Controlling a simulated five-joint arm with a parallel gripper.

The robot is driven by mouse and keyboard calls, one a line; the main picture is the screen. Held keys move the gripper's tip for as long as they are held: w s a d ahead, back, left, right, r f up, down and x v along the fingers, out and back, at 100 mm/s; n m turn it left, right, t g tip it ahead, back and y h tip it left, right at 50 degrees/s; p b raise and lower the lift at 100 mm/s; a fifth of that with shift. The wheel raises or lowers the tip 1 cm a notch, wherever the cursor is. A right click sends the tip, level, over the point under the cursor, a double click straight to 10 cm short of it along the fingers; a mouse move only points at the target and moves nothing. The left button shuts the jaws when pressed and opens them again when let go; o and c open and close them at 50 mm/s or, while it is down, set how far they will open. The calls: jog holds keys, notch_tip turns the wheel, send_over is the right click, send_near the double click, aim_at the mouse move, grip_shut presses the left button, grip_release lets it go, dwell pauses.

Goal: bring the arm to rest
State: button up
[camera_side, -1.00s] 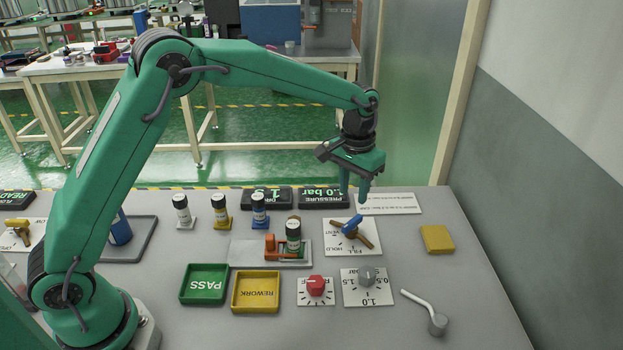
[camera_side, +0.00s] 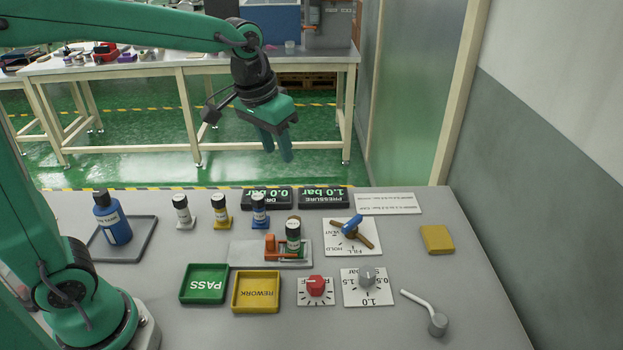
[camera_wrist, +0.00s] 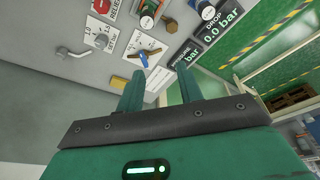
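My gripper (camera_side: 277,155) hangs fingers-down above and behind the far edge of the grey table (camera_side: 480,290), well clear of everything on it. In the wrist view its two fingers (camera_wrist: 160,88) stand apart with nothing between them, so it is open and empty. My arm reaches across the top of the side view, and its upper part runs out of the frame.
On the table stand a blue bottle (camera_side: 112,222), several small columns, a clamped column (camera_side: 293,238), a blue-handled valve (camera_side: 352,226), green PASS tray (camera_side: 182,285), yellow REWORK tray (camera_side: 235,292), red knob (camera_side: 316,286), grey knob (camera_side: 366,275) and yellow block (camera_side: 436,239).

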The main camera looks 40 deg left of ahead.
jog(key=s+a+t, duration=0.1)
jog(key=s+a, duration=0.1)
jog(key=s, duration=0.6)
jog(key=s+a+t, duration=0.1)
jog(key=s+a, duration=0.1)
jog(key=s, duration=0.6)
jog(key=shift+s+a+f+t, duration=0.15)
jog(key=shift+a+f+t, duration=0.1)
jog(key=shift+f+t, duration=0.15)
